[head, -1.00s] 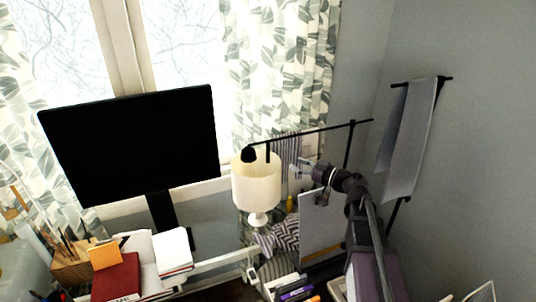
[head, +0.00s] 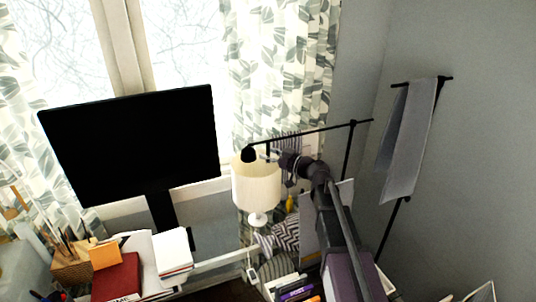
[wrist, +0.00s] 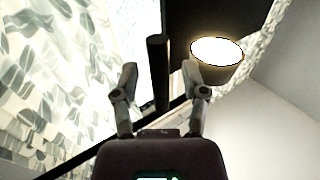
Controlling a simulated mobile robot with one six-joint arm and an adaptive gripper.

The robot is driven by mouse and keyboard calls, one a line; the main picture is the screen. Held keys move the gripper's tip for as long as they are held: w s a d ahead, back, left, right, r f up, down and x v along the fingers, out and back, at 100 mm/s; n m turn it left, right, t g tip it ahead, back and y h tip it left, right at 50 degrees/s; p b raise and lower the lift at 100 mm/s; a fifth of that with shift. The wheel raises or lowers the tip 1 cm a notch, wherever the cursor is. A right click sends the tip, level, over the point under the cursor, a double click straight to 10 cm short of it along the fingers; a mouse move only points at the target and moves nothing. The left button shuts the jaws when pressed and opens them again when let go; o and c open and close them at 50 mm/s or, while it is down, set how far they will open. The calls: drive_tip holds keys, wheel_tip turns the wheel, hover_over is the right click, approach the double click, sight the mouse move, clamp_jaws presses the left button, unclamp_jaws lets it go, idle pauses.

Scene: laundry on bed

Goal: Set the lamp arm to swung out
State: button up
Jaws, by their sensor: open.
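The lamp arm (head: 315,130) is a thin black bar running from a black upright pole (head: 347,152) leftward to a small black lamp head (head: 248,154). A short black peg (head: 267,149) hangs from the bar near the head. My gripper (head: 273,155) is open at that peg in the head view. In the wrist view, a dark upright rod (wrist: 157,75), which looks like the peg, stands between the open fingertips of my gripper (wrist: 160,72). Contact with either finger cannot be seen. The black bar also crosses low behind the fingers (wrist: 88,153).
A cream table lamp (head: 257,183) stands just below the lamp head; its lit shade (wrist: 217,52) is near my right finger in the wrist view. A black monitor (head: 130,140) is at left. A grey cloth (head: 408,140) hangs on a rack at right.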

idle(0.3)
clamp_jaws()
